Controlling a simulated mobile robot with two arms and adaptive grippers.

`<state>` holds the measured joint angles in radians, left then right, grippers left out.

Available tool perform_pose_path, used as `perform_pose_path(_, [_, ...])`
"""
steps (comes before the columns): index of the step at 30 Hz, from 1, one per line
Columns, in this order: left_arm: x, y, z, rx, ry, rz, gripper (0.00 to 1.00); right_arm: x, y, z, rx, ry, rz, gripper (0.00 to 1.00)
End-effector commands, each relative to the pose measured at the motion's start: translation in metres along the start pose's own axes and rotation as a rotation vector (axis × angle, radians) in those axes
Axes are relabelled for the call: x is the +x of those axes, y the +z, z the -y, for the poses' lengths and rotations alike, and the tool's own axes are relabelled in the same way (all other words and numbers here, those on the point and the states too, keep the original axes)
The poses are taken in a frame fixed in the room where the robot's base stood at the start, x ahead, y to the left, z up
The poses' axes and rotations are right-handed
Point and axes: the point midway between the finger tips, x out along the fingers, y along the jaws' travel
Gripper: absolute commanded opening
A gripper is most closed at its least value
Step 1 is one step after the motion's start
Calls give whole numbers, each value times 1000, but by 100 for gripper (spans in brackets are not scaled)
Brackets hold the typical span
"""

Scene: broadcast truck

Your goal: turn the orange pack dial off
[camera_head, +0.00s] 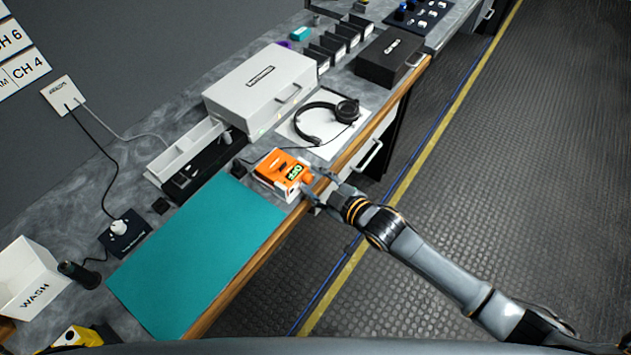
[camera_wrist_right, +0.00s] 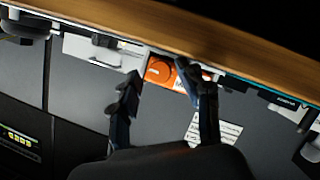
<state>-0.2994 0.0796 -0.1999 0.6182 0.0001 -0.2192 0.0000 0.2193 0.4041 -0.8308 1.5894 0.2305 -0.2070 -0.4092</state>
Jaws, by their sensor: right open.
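The orange pack (camera_head: 280,168) lies on the grey counter close to its wooden front edge. A small label with green lettering that seems to read OFF (camera_head: 294,173) is on it. An orange round dial (camera_head: 307,178) shows at the pack's end facing my right gripper (camera_head: 313,185). That gripper is open, with one finger on each side of the pack's end; contact cannot be told. In the right wrist view the orange pack (camera_wrist_right: 159,70) shows between the spread fingers of my right gripper (camera_wrist_right: 166,88), one finger partly covering it. The dial's setting is not clear. My left gripper is not in view.
A teal mat (camera_head: 195,260) lies left of the pack. Black headphones (camera_head: 318,130) on a white sheet, a white case (camera_head: 262,85) and a black box (camera_head: 388,58) stand beyond it. A white tray (camera_head: 185,150) is behind. The floor aisle on the right is clear.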

Motion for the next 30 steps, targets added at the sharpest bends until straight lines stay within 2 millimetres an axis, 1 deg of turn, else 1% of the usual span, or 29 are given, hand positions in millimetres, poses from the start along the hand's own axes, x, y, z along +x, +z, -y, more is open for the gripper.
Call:
perform_pose_path(5, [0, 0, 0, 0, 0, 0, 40, -13, 2, 1, 0, -2, 4, 48])
perform_pose_path(12, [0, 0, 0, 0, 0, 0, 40, -50, 2, 1, 0, -2, 3, 48])
perform_pose_path(18, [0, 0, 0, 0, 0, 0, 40, -73, 1, 0, -1, 0, 2, 48])
perform_pose_path(23, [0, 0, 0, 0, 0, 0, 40, -80, 0, 0, -1, 0, 0, 48])
perform_pose_path(30, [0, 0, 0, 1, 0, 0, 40, -80, 0, 0, -1, 0, 0, 48])
